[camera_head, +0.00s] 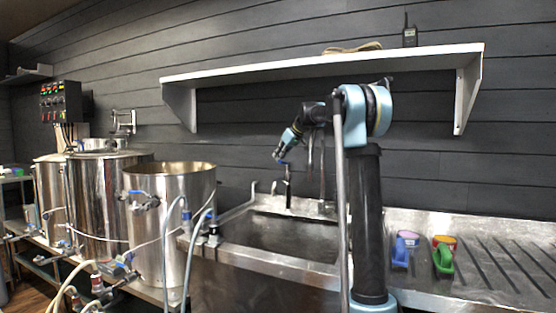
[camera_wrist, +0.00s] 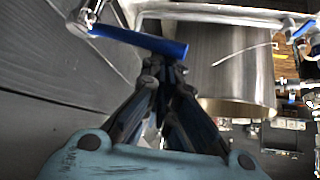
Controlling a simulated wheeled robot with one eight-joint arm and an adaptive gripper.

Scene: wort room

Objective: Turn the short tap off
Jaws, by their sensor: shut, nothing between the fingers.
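The short tap (camera_head: 288,186) stands at the back of the metal sink (camera_head: 290,234), with a blue lever just under my gripper. In the wrist view the blue lever (camera_wrist: 140,40) runs from its metal pivot at upper left toward the middle. My gripper (camera_head: 279,154) is shut and empty. In the wrist view its closed fingertips (camera_wrist: 166,68) are beside the free end of the lever, close to it; I cannot tell whether they touch. A taller tap (camera_head: 322,182) rises to the right, partly near my arm.
A steel pot (camera_head: 170,230) stands left of the sink, with more kettles beyond it and hoses in front. A white shelf (camera_head: 330,66) hangs above my arm.

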